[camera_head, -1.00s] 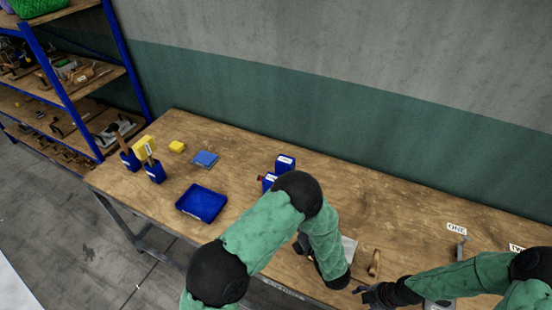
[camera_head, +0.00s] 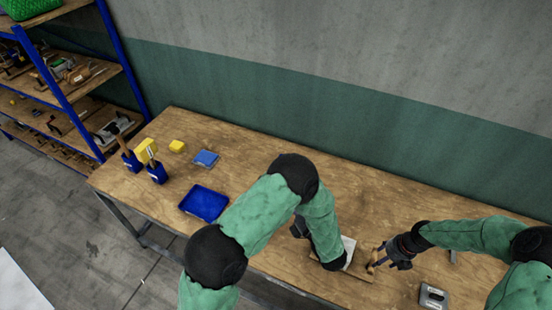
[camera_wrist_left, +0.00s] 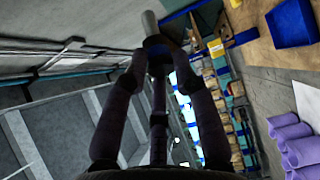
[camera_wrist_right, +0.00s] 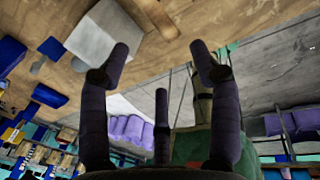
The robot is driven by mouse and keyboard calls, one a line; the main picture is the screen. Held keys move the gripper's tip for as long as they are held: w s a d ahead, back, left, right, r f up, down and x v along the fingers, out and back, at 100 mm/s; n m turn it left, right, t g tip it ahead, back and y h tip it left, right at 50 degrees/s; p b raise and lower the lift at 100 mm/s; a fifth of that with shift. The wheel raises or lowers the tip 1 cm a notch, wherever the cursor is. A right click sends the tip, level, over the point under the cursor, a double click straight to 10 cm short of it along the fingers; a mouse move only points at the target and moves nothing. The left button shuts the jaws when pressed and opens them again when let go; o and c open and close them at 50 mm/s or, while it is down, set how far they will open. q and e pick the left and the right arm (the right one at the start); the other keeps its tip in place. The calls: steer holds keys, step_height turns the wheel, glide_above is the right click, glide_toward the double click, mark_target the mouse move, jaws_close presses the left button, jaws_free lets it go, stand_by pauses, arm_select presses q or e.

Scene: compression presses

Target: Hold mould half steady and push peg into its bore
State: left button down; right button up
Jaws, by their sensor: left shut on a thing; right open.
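My left gripper (camera_wrist_left: 158,58) is shut on a grey rod-like piece, likely the peg (camera_wrist_left: 150,22), which sticks out past its fingertips. In the head view the left gripper (camera_head: 300,228) is small and dark, low over the bench beside a pale grey block (camera_head: 348,247) partly covered by my forearm. That block, possibly the mould half, shows in the right wrist view (camera_wrist_right: 105,38); no bore can be made out. My right gripper (camera_wrist_right: 160,60) is open and empty. In the head view it (camera_head: 382,260) is close to a small wooden piece (camera_head: 371,267) right of the block.
A grey metal part (camera_head: 433,296) lies at the bench's front right. A blue tray (camera_head: 203,204), a blue pad (camera_head: 206,158), a yellow block (camera_head: 177,145) and blue holders (camera_head: 157,174) stand at the left. The bench's back middle is clear.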

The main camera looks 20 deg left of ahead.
mark_target(370, 266)
steer(key=shift+n, duration=0.5)
steer(key=b+x, duration=0.6)
steer(key=x, duration=0.1)
steer(key=b+x, duration=0.3)
steer(key=x, duration=0.1)
steer(key=shift+w+d+f+b, duration=0.1)
steer(key=shift+w+b, duration=0.25)
jaws_close()
stand_by(0.8)
